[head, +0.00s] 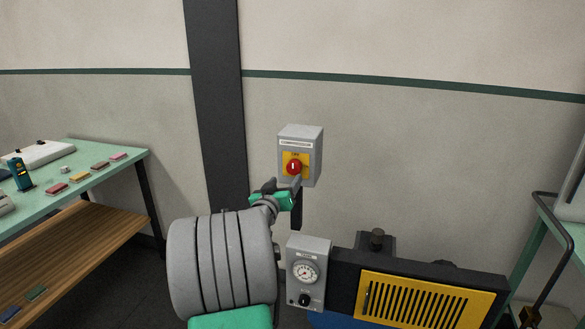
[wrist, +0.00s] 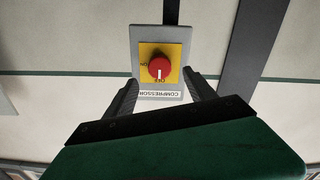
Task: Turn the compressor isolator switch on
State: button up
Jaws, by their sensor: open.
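In the wrist view the box (wrist: 136,35) appears upside down, and a label reads COMPRESSOR. The white mark on the knob (wrist: 159,67) points at the OFF lettering; ON is on the plate's left in that view. My gripper (head: 284,184) is just below and in front of the knob in the head view. In the wrist view my gripper (wrist: 161,78) is open and empty, its fingers on either side of the knob line, apparently not touching it.
A compressor unit with a yellow grille (head: 415,303) and a gauge box (head: 308,270) stands below the switch. A dark post (head: 218,100) is left of it. A green bench (head: 125,155) with small items is at left; a green frame (head: 530,248) is at right.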

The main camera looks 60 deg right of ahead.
aim_at(293, 169)
jog(key=d, duration=0.2)
jog(key=d+p, duration=0.1)
jog(key=d, duration=0.2)
jog(key=w+d+p, duration=0.1)
jog(key=d, duration=0.1)
jog(key=shift+d+r, duration=0.15)
jog(key=shift+d, duration=0.2)
jog(key=shift+w, duration=0.1)
jog(key=c, duration=1.4)
